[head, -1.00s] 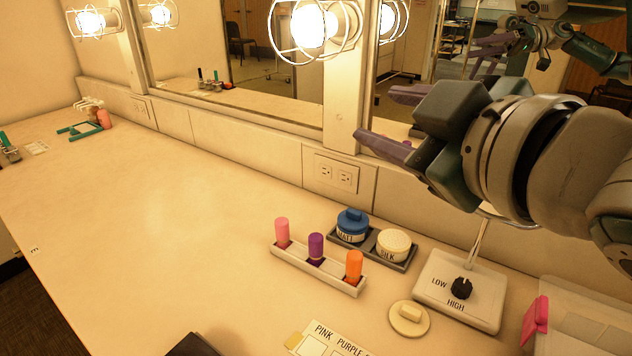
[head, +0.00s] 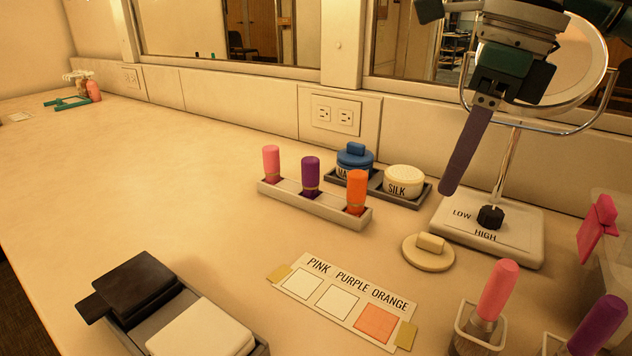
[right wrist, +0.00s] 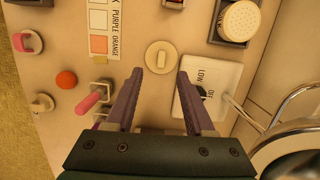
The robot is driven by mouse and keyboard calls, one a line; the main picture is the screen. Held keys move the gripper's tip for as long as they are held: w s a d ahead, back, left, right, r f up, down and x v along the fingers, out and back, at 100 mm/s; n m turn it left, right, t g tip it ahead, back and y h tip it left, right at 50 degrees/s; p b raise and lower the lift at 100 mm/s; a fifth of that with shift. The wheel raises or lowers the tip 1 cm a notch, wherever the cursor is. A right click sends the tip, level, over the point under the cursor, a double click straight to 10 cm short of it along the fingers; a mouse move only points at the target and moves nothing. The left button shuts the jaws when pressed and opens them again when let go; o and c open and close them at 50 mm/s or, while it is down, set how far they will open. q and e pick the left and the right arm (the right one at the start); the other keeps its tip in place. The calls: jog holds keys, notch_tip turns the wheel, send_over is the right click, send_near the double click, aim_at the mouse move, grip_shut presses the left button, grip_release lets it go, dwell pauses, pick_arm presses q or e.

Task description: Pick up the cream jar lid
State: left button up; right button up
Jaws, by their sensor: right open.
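The cream jar lid (head: 428,253) is a flat round disc with a block-shaped knob on top. It lies on the counter in front of the mirror stand's base. In the right wrist view the lid (right wrist: 162,57) lies just beyond the fingertips, about centred between them. My right gripper (head: 447,190) is open and empty, pointing down above and slightly beyond the lid. Only one finger shows clearly in the head view; both show in the right wrist view (right wrist: 160,74). The SILK jar (head: 404,182) has a pale dotted top. My left gripper is not in view.
The mirror stand (head: 520,228) is close to the right gripper. A grey tray holds the SILK jar and a blue-lidded jar (head: 355,160). A rack (head: 330,208) holds pink, purple and orange tubes. A labelled card (head: 345,302) lies left of the lid. More tubes (head: 498,292) stand at front right.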

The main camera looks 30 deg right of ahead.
aim_at(433, 237)
jog(key=f, duration=0.3)
jog(key=f+b, duration=0.1)
jog(key=f, duration=0.6)
jog(key=shift+w+a+b, duration=0.1)
jog(key=shift+w+b, duration=0.25)
jog(key=shift+r, duration=0.1)
grip_shut()
